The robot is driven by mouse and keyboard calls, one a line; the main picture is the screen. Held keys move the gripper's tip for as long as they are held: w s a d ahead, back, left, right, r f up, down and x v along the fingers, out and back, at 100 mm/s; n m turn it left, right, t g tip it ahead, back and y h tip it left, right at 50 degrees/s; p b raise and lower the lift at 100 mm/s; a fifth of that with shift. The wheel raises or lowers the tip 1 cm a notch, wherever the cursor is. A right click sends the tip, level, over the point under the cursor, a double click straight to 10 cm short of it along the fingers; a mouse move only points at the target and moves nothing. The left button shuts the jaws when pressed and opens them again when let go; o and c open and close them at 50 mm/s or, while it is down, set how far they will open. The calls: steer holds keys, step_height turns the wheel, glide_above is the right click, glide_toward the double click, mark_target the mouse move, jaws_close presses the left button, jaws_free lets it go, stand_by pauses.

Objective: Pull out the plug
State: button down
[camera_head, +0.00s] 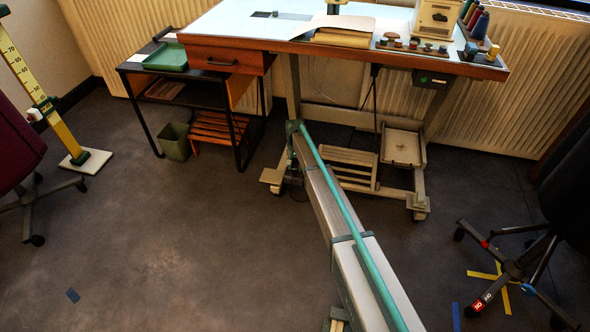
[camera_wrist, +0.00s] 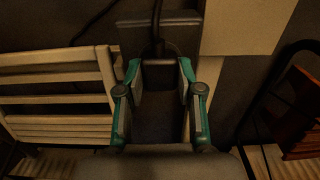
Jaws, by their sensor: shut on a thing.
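In the wrist view, my gripper (camera_wrist: 160,78) has its two teal-edged fingers around a small dark piece, which I take to be the plug (camera_wrist: 159,57). It is dim, and the plug's outline is hard to make out. A dark cord (camera_wrist: 157,20) runs from it to the top of the picture. A dark grey block (camera_wrist: 138,38) lies just beyond the fingertips. I cannot tell whether the plug is still seated in a socket. In the head view, my gripper and the plug cannot be made out.
A sewing table (camera_head: 345,48) stands at the back, with a pale slatted footrest (camera_head: 348,157) and a tray (camera_head: 402,147) beneath. A side table (camera_head: 140,68), a bin (camera_head: 175,141) and a wooden stool (camera_head: 213,131) stand left. Chairs flank the floor. The left foreground is mostly clear.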

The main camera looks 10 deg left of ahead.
mark_target(295, 166)
steer(key=shift+r+p, duration=1.9)
steer(key=shift+r, duration=0.75)
